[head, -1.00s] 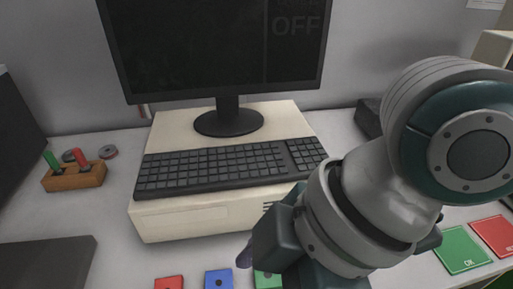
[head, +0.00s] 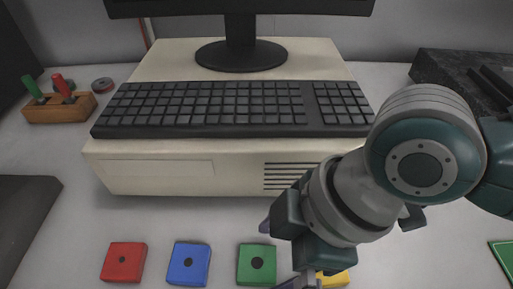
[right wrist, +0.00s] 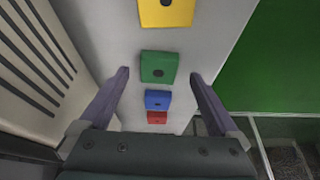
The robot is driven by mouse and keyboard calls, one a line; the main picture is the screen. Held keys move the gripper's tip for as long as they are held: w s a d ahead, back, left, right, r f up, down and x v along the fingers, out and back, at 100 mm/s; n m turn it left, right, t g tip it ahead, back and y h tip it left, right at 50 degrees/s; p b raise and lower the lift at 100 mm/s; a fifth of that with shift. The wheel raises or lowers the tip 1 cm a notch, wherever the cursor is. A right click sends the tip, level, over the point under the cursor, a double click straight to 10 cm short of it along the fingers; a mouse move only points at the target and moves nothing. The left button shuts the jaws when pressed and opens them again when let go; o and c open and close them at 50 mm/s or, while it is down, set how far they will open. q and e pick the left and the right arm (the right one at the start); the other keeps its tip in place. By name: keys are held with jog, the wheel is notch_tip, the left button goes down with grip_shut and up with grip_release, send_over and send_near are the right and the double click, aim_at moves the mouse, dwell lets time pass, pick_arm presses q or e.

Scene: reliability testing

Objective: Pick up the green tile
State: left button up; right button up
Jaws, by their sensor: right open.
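The green tile (head: 257,264) is a small square block with a dark dot, lying on the table in front of the cream computer case. My right gripper (head: 278,256) is open and empty beside it, on its right in the head view. In the right wrist view, the green tile (right wrist: 158,67) shows between the two open fingertips of the right gripper (right wrist: 160,75), apart from both fingers. The exact height of the fingers above the tile is hard to tell. My left gripper is not in view.
A blue tile (head: 188,264) and a red tile (head: 123,263) lie left of the green one. A yellow tile (head: 335,280) lies right, partly hidden by my gripper. The computer case (head: 150,180) with the keyboard (head: 230,108) stands behind. A wooden holder (head: 60,107) stands far left.

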jog(key=shift+x, duration=0.95)
jog(key=shift+w, duration=0.1)
jog(key=shift+c, duration=0.3)
jog(key=c, duration=1.4)
jog(key=shift+r, duration=0.1)
